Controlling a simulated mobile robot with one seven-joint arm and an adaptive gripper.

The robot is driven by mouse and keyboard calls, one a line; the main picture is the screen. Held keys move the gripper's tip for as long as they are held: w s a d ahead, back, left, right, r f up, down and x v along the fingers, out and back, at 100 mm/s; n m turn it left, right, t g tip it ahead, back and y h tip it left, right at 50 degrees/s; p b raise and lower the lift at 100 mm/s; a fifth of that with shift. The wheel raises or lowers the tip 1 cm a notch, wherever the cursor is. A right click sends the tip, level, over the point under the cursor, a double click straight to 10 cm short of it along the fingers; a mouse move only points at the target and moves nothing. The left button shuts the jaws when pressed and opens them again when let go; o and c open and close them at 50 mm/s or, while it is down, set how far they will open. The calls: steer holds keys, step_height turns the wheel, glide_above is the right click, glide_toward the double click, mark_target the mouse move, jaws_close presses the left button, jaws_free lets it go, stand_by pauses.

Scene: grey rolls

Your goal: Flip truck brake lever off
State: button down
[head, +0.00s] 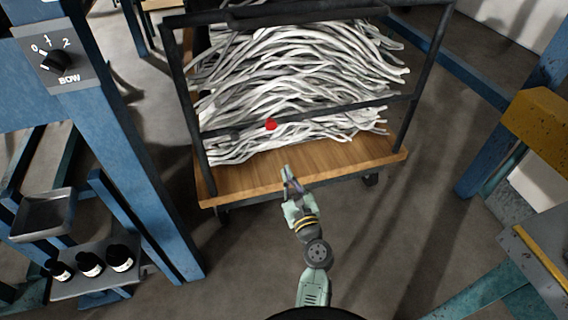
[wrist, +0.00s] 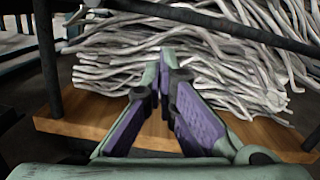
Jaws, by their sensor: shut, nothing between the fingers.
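The truck (head: 300,177) is a dark-framed cart with a wooden deck, loaded with grey-white rolls. A small red knob (head: 271,124) shows at its front crossbar; I cannot tell for sure that it is the brake lever, or its position. My gripper (head: 286,172) is shut and empty, in front of the deck's near edge and below the red knob in the head view. In the wrist view my gripper (wrist: 165,62) shows its purple-padded fingers with tips close together, pointing toward the rolls (wrist: 215,65). The red knob does not show in the wrist view.
A blue post (head: 150,215) with a rotary switch panel (head: 58,60) stands on the left. A grey shelf with several black bottles (head: 90,262) is beside it. Blue and yellow machinery (head: 540,120) stands on the right. The floor between is clear.

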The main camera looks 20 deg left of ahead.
steer(key=w+a+r+p, duration=0.3)
steer(key=w+a+r, duration=0.1)
steer(key=w, duration=0.3)
steer(key=shift+a+r+p, duration=0.4)
steer(key=shift+a, duration=0.5)
steer(key=shift+r+n, duration=0.3)
steer(key=shift+n, duration=0.1)
